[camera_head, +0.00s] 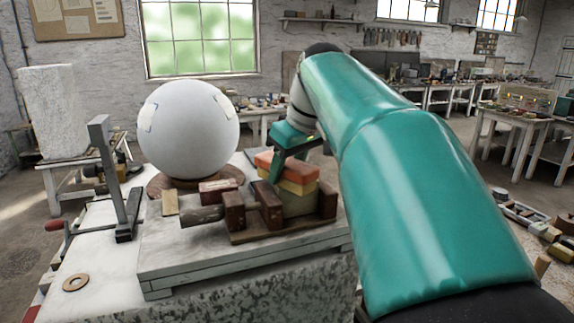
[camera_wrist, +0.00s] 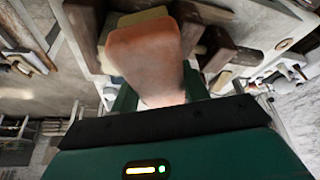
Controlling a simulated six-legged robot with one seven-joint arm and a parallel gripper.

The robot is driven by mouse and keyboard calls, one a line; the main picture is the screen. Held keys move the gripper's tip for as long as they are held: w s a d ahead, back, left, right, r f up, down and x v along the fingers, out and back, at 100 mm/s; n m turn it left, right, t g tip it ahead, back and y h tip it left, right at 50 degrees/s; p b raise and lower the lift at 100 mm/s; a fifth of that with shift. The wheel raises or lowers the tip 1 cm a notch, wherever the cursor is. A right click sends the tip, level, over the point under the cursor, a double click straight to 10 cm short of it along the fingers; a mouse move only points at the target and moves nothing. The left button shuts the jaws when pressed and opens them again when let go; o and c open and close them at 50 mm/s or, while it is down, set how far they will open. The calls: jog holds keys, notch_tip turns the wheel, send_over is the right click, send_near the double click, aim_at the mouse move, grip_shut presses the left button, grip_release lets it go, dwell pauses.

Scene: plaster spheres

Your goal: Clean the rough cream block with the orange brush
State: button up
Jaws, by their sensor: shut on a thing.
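The orange brush (camera_head: 286,163) has a paler yellow underside. It lies on top of the cream block (camera_head: 299,205), seemingly touching it. The block sits between dark wooden jaws on the bench; its surface texture is too small to judge. My gripper (camera_head: 281,164) comes down from the upper right and is shut on the brush. In the wrist view the orange brush (camera_wrist: 145,55) sits between the two green fingers of my gripper (camera_wrist: 158,88).
A large white sphere (camera_head: 189,130) stands on a round wooden base behind the wooden clamp (camera_head: 268,205). A grey upright metal clamp (camera_head: 118,185) rises at the left. A wooden ring (camera_head: 76,283) lies on the bench's front left. A tall rough white block (camera_head: 55,110) stands farther left.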

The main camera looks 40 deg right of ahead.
jog(key=shift+s, duration=0.15)
jog(key=shift+s+d, duration=0.2)
jog(key=shift+s, duration=0.85)
jog(key=shift+w, duration=0.15)
jog(key=shift+w+a, duration=0.2)
jog(key=shift+w, duration=0.85)
jog(key=shift+w+a, duration=0.2)
jog(key=shift+w, duration=0.85)
jog(key=shift+s, duration=0.1)
jog(key=shift+s+d, duration=0.2)
jog(key=shift+s, duration=0.85)
jog(key=shift+s+d, duration=0.2)
jog(key=shift+s, duration=0.8)
